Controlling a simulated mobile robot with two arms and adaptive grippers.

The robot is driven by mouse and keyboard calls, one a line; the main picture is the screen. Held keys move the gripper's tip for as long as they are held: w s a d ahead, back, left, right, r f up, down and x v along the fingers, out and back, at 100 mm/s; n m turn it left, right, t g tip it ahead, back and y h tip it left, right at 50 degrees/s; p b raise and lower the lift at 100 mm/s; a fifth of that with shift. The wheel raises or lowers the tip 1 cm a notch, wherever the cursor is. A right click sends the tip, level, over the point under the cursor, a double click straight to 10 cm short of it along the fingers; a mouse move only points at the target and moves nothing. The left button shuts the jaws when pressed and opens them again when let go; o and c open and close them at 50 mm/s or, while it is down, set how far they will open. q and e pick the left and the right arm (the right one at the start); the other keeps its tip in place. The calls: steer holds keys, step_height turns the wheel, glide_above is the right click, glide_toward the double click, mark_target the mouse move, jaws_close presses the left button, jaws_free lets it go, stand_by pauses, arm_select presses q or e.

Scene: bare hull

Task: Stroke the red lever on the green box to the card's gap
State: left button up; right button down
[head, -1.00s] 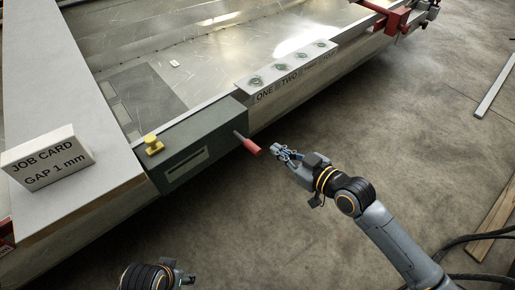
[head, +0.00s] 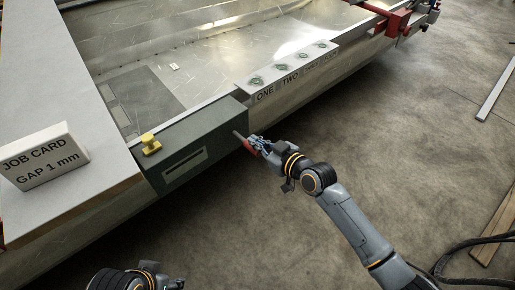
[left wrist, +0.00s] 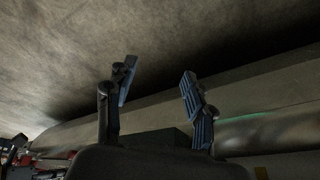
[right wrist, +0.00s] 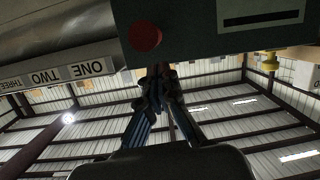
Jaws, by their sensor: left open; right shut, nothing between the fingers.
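The green box (head: 220,125) sits on the hull's edge, with a pale slot (head: 185,163) in its front. The lever's round red end shows in the right wrist view (right wrist: 145,36). The white job card (head: 45,160) reads "GAP 1 mm". My right gripper (head: 257,142) is shut and empty, with its fingertips (right wrist: 160,68) beside the lever; I cannot tell whether they touch it. My left gripper (left wrist: 158,70) is open and empty, low at the head view's bottom left.
A yellow knob (head: 151,143) stands on the box. A ledge (head: 290,68) marked ONE, TWO and on, with several round marks, lies to the right along the hull edge. A red clamp (head: 398,20) is at the far right.

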steer(key=shift+d+f, duration=0.1)
steer(key=shift+f, duration=0.6)
steer(key=shift+f+b, duration=0.1)
steer(key=shift+b, duration=0.25)
